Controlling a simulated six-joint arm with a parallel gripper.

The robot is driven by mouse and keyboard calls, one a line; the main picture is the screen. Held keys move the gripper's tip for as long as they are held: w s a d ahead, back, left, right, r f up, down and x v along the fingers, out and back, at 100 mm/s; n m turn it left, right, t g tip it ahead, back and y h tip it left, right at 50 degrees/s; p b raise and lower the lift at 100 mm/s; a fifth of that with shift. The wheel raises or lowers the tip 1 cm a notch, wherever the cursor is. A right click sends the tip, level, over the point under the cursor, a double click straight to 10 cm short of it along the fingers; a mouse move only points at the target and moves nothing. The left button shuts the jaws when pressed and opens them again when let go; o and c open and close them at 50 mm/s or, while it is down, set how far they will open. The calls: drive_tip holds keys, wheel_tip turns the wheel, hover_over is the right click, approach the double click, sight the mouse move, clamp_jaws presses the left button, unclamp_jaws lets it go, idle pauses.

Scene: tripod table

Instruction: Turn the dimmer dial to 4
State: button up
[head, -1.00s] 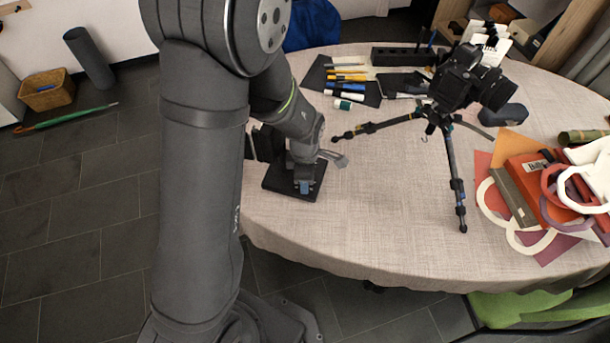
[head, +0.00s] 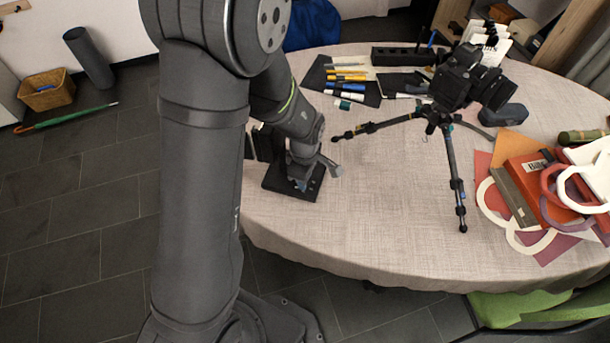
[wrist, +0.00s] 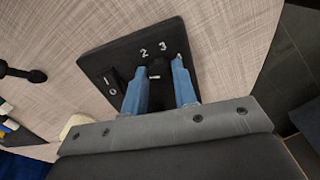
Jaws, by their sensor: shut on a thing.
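The dimmer is a black plate (head: 278,183) near the table's left edge. In the wrist view the plate (wrist: 98,62) carries white numerals; 0, 1, 2 and 3 show, and a mark to the right of 3 is partly covered by a finger. The dark dial (wrist: 158,70) with a small white mark sits between my blue fingers, largely hidden by them. My gripper (wrist: 160,67) is shut on the dial, one finger at each side. In the head view my gripper (head: 300,183) is over the plate, and the dial is hidden there.
A camera (head: 468,82) on a tripod (head: 452,165) stands right of the dimmer, one leg reaching towards it. Pens on a dark mat (head: 318,75) lie behind. Papers and a red box (head: 535,180) lie at the right. The front middle of the table is clear.

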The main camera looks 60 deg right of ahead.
drive_tip(key=m, duration=0.7)
idle(0.6)
drive_tip(key=o, duration=1)
drive_tip(key=shift+r, duration=0.15)
wheel_tip(320, 180, up, 17)
drive_tip(key=shift+r, duration=0.1)
